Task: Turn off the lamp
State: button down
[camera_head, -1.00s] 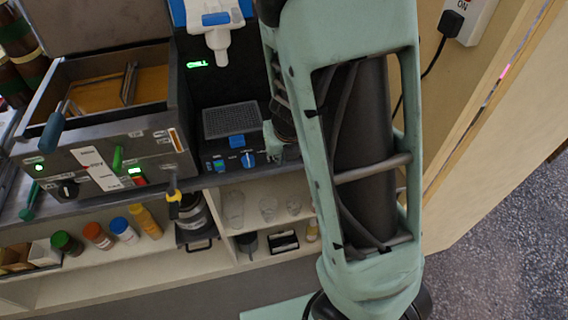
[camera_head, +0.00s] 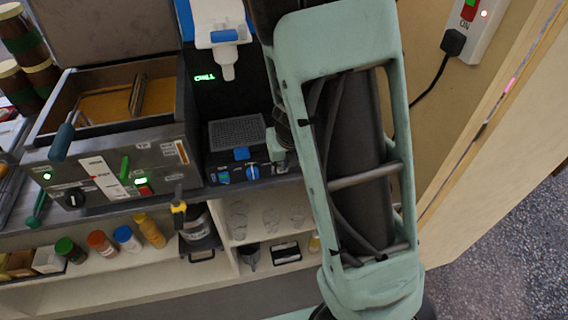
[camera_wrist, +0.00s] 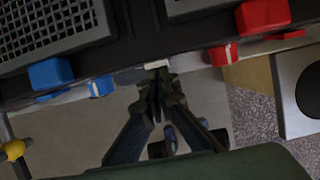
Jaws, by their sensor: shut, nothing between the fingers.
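No lamp can be made out in either view. My gripper (camera_wrist: 158,82) is in the wrist view, its two dark fingers together and empty. Its tips are at the front edge of a dark machine base, close to a small white piece (camera_wrist: 157,64); I cannot tell whether they touch it. A blue knob (camera_wrist: 101,87) is left of the tips and a red knob (camera_wrist: 222,54) is right of them. A socket strip (camera_head: 483,22) with a red switch and a lit light is at the top right, marked ON.
A dispenser with a grated drip tray (camera_head: 237,132) and blue knob (camera_head: 253,172) stands left of my arm. Left of it is a grey open-topped appliance (camera_head: 115,165) with levers. Bottles and glasses fill the shelves below. A black plug (camera_head: 453,42) and cable run behind my arm.

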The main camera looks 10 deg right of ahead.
jog(key=shift+r+p, duration=0.8)
jog(key=shift+p, duration=0.05)
jog(key=shift+d, duration=0.1)
